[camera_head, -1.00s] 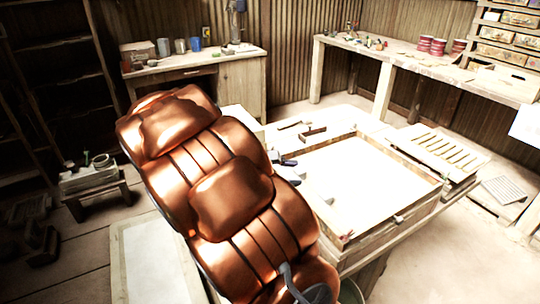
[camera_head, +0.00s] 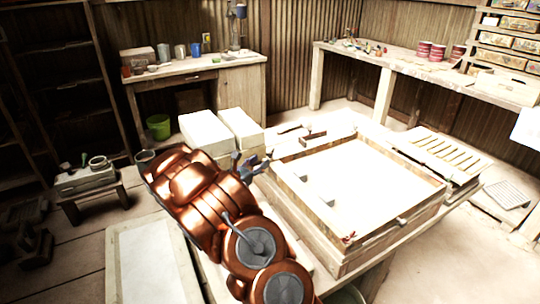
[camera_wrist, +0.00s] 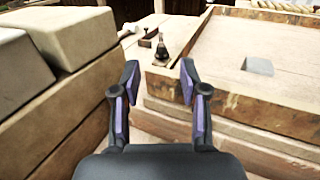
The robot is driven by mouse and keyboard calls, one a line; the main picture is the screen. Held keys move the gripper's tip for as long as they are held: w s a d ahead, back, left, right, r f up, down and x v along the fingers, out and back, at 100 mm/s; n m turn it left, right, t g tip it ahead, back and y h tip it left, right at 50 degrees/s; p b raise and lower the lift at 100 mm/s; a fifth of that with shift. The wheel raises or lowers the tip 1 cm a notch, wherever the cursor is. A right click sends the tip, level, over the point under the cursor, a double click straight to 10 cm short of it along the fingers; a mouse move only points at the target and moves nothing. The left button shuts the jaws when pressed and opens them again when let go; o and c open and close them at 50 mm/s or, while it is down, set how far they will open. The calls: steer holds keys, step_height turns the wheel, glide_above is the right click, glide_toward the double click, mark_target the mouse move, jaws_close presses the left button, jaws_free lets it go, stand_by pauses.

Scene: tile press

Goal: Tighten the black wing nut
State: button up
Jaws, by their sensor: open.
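In the wrist view my gripper (camera_wrist: 157,85) is open and empty, its two dark fingers with purple pads held apart. In the head view my gripper (camera_head: 256,166) is at the left side of the wooden frame on the table, near two pale blocks. A small dark upright piece (camera_wrist: 162,50) with a narrow top stands beyond the fingertips, near the frame's corner, in the wrist view. It is too small to tell whether it is the black wing nut. No wing nut can be made out clearly in the head view.
Pale blocks (camera_wrist: 71,35) stand close on the left of my gripper. The wooden frame (camera_wrist: 240,107) with small grey blocks (camera_wrist: 258,66) is on the right. A slatted rack (camera_head: 440,150) lies beyond the frame. A narrow gap runs between blocks and frame.

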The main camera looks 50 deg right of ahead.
mark_target(270, 153)
steer(key=shift+w+d+p, duration=0.2)
steer(key=shift+d+p, duration=0.15)
steer(key=shift+d, duration=1.45)
steer(key=shift+w+d+p, duration=0.2)
steer(key=shift+d+p, duration=0.15)
steer(key=shift+d, duration=1.4)
steer(key=shift+c, duration=0.2)
jaws_close()
